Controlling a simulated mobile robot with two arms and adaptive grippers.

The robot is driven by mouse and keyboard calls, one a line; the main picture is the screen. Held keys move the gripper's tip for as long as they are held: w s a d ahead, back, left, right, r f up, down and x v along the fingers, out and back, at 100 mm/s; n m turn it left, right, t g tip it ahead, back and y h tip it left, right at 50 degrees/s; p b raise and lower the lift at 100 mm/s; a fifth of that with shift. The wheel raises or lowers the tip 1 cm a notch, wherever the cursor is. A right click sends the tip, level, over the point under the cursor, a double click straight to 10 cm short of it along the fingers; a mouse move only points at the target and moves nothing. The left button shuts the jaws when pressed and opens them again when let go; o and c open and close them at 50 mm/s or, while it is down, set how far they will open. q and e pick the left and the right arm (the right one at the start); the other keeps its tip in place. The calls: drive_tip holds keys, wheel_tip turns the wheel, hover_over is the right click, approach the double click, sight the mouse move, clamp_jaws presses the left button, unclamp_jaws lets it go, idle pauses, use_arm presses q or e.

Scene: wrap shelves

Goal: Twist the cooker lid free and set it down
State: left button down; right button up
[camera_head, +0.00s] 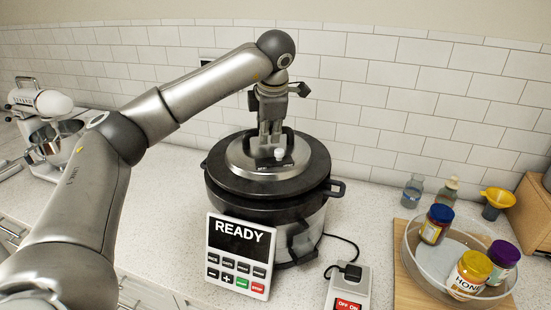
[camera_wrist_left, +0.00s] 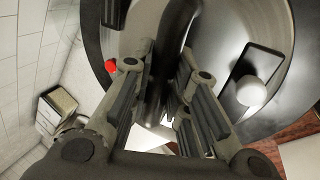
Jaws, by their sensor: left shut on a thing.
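The pressure cooker (camera_head: 285,222) stands on the counter with its panel reading READY. Its lid (camera_head: 240,163), black-rimmed with a steel dome, sits on top of the pot and looks level; I cannot tell whether it is still locked. My left gripper (camera_head: 270,136) comes down from above and is shut on the lid's black handle (camera_wrist_left: 172,40), which runs between the fingers in the wrist view. A white knob (camera_head: 279,153) on the lid stands beside the fingers, and it also shows in the wrist view (camera_wrist_left: 251,91). My right gripper is not in view.
A power switch box (camera_head: 347,287) with a cord is in front of the cooker. A clear bowl (camera_head: 412,262) with several jars stands on a board at right, bottles (camera_head: 412,191) behind it. A stand mixer (camera_head: 45,125) is at left. Counter left of the cooker is clear.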

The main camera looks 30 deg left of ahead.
use_arm(q)
drive_tip(key=shift+r+p, duration=0.9)
drive_tip(key=shift+r, duration=0.55)
drive_tip(key=shift+f, duration=0.1)
